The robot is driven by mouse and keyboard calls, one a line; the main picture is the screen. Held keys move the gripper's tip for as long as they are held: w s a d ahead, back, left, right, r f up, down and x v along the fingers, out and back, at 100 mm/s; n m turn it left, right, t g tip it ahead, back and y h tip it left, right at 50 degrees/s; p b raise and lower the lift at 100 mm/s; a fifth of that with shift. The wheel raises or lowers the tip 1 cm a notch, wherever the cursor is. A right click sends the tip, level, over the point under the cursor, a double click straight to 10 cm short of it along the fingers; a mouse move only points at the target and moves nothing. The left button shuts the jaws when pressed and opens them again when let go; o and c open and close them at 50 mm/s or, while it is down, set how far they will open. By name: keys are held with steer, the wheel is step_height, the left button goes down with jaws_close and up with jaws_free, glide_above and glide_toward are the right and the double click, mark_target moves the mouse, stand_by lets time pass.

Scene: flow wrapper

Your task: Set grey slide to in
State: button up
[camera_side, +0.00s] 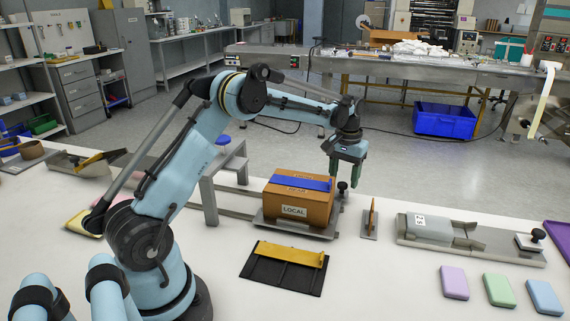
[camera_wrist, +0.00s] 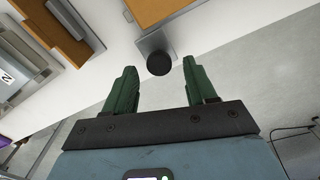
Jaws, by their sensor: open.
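A grey slide plate (camera_side: 262,222) lies on a grey rail (camera_side: 240,213) and carries a brown box (camera_side: 300,207) with a blue strip and a LOCAL label. A black knob (camera_side: 342,187) stands at the plate's right end. My gripper (camera_side: 346,176) points down, open, right above that knob. In the wrist view the knob (camera_wrist: 159,65) shows between the open fingertips of my gripper (camera_wrist: 159,72), on a grey plate end (camera_wrist: 153,43). I cannot tell whether the fingers touch the knob. A second grey slide plate with a black knob (camera_side: 538,234) sits at the far right.
A grey gate frame (camera_side: 209,195) straddles the rail left of the box. A brown upright plate on a grey base (camera_side: 371,220) stands close to my gripper's right. A grey labelled block (camera_side: 425,227), a black tray with a yellow bar (camera_side: 285,268) and coloured blocks (camera_side: 499,290) lie on the white table.

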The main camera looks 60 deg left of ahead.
steer(key=shift+f, duration=0.35)
steer(key=shift+c, duration=0.5)
jaws_close()
